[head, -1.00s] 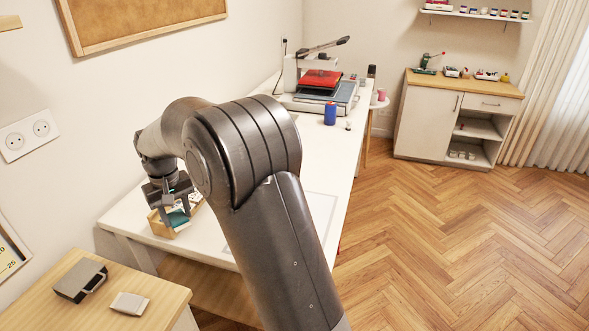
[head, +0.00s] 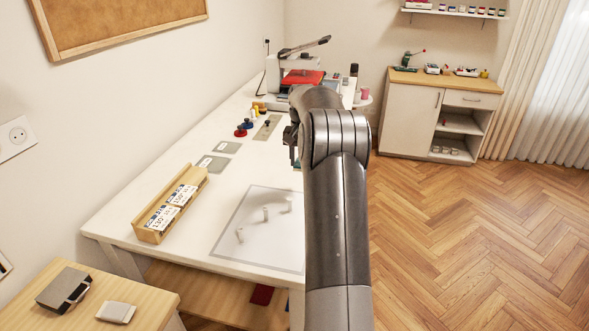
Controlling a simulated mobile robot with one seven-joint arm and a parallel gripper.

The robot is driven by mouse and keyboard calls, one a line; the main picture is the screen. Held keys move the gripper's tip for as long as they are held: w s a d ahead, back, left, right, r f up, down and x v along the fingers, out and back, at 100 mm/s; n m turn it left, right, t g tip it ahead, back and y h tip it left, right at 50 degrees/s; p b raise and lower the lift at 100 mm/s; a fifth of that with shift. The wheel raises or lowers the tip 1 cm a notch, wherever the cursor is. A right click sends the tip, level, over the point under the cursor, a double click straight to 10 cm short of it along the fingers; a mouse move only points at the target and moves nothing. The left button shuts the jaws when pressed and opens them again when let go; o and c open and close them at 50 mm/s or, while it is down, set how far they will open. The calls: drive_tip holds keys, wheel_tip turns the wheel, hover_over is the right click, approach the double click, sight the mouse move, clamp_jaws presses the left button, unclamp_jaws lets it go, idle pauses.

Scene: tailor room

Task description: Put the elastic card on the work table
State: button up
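The white work table (head: 215,250) runs along the left wall. A long wooden tray (head: 190,208) on its near left part holds white printed cards (head: 172,207). My gripper (head: 294,152) is over the table to the right of and beyond the tray, mostly hidden behind my own arm. I cannot see whether its fingers hold anything. I cannot make out the elastic card for certain.
A grey-outlined mat (head: 232,246) with small white pieces lies right of the tray. Grey flat pieces (head: 212,163), red and blue items (head: 243,128) and a red-topped press (head: 303,78) are farther back. A wooden side surface (head: 140,300) is at lower left.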

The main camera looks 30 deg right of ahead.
drive_tip(key=shift+s+d, duration=0.15)
drive_tip(key=shift+d, duration=0.45)
drive_tip(key=shift+w+f, duration=0.2)
drive_tip(key=shift+f, duration=0.05)
hover_over(275, 187)
wheel_tip(275, 187, down, 7)
drive_tip(key=shift+w+r, duration=0.1)
drive_tip(key=shift+r, duration=0.1)
drive_tip(key=shift+f, duration=1.95)
drive_tip(key=shift+f, duration=0.15)
drive_tip(key=o, duration=0.9)
drive_tip(key=shift+o, duration=0.2)
